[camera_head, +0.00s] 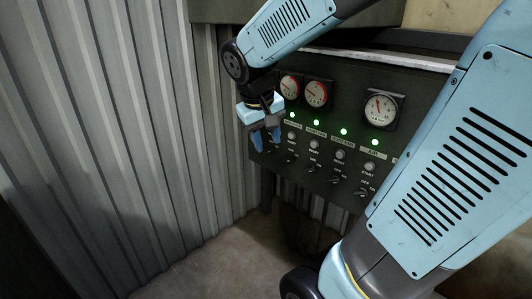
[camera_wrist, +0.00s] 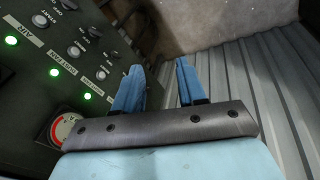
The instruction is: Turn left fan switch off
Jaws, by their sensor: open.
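A dark control panel (camera_head: 335,105) shows in the head view, with a row of small toggle switches (camera_head: 336,179) along its lower part. Above each switch are a round button, a label and a lit green lamp (camera_head: 344,132). The label lettering is too small to read surely, so I cannot tell which switch is the left fan's. My gripper (camera_head: 265,139) is open and empty, fingers down, near the panel's left end. In the wrist view my gripper (camera_wrist: 160,68) has its blue fingers apart, beside the panel (camera_wrist: 25,85), with no visible contact with a switch.
Round gauges (camera_head: 380,109) sit on the panel above the lamps. A corrugated metal wall (camera_head: 130,130) stands close to the left of my gripper. My arm covers the panel's right part. The floor (camera_head: 225,262) below looks clear.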

